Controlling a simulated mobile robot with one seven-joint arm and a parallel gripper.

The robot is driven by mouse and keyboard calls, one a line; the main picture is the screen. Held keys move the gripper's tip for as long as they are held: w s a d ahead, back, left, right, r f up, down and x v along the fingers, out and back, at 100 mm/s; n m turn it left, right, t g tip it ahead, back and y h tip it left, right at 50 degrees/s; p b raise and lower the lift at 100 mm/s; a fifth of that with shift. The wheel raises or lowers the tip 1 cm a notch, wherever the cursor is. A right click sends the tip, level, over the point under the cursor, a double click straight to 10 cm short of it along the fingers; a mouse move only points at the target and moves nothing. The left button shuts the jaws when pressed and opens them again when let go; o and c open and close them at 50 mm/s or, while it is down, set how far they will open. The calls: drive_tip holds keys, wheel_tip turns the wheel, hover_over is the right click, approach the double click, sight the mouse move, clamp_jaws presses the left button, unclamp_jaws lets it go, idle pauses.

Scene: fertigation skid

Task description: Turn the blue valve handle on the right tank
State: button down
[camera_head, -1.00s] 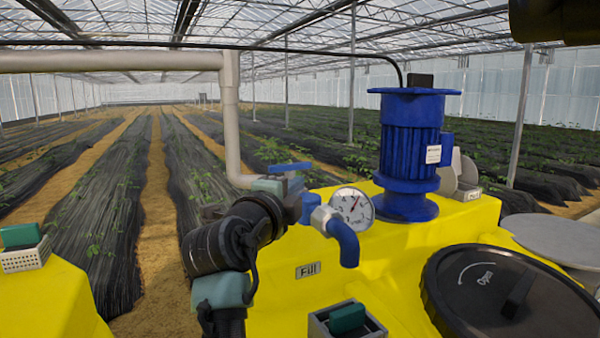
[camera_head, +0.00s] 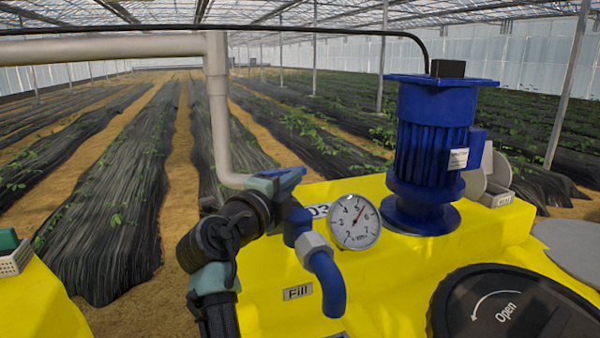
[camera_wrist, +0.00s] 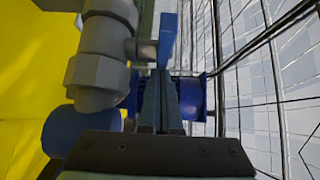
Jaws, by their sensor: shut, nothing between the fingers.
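The yellow tank (camera_head: 440,245) on the right carries a blue valve with a grey collar and a downturned blue spout (camera_head: 328,285). The blue valve handle (camera_head: 291,179) sits on top, slanting up to the right in the head view. In the wrist view the handle (camera_wrist: 167,40) stands upright just beyond my fingertips. My gripper (camera_head: 264,185) is shut and empty, right beside the handle at its left. In the wrist view my gripper (camera_wrist: 160,95) points at the handle's lower part. I cannot tell whether they touch. My fingers partly hide the valve stem.
A pressure gauge (camera_head: 354,221) sits right behind the spout. A blue motor (camera_head: 432,150) stands on the tank to the right, and a black lid (camera_head: 520,305) lies front right. A grey pipe (camera_head: 218,110) drops behind my arm. Crop rows lie beyond.

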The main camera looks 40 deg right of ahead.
drive_tip(key=shift+s+a+r, duration=0.15)
drive_tip(key=shift+s, duration=0.15)
drive_tip(key=shift+w+f+t+b, duration=0.2)
drive_tip(key=shift+t+b, duration=0.1)
drive_tip(key=shift+b, duration=0.05)
drive_tip(key=shift+w+d+f+n+t+y+b, duration=0.3)
drive_tip(key=shift+n+t+y+b, duration=0.3)
drive_tip(key=shift+b, duration=0.6)
drive_tip(key=b, duration=0.2)
drive_tip(key=shift+d+r+b, duration=0.2)
drive_tip(key=shift+b, duration=0.1)
drive_tip(key=shift+w+d+b, duration=0.1)
drive_tip(key=shift+b, duration=0.75)
drive_tip(key=shift+d+r, duration=0.15)
drive_tip(key=shift+r, duration=0.1)
drive_tip(key=shift+b, duration=0.3)
